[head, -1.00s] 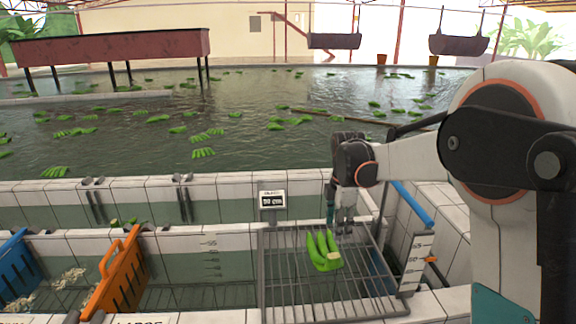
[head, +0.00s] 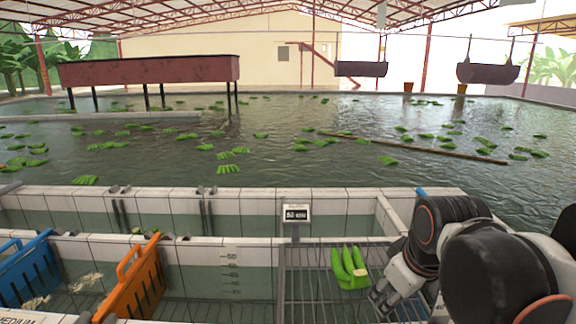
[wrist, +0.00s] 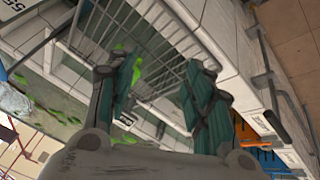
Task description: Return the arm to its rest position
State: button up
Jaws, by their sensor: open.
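My gripper (wrist: 163,78) is open and empty in the wrist view, its two green-padded fingers apart. In the head view my arm is folded low at the right, and my gripper hangs beside the right part of the metal rack (head: 312,300), partly hidden by my arm. A green banana cluster (head: 349,268) lies on that rack, just left of my gripper and apart from it. Bits of green show in the wrist view (wrist: 137,70), partly behind the left finger.
A small display sign (head: 296,213) stands behind the rack. Tiled basin walls (head: 120,200) border the water, where many green clusters float.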

jog(key=s+f+m+t+b, duration=0.2)
jog(key=s+f+m, duration=0.4)
jog(key=s, duration=0.3)
jog(key=shift+f+b, duration=0.3)
jog(key=shift+b, duration=0.1)
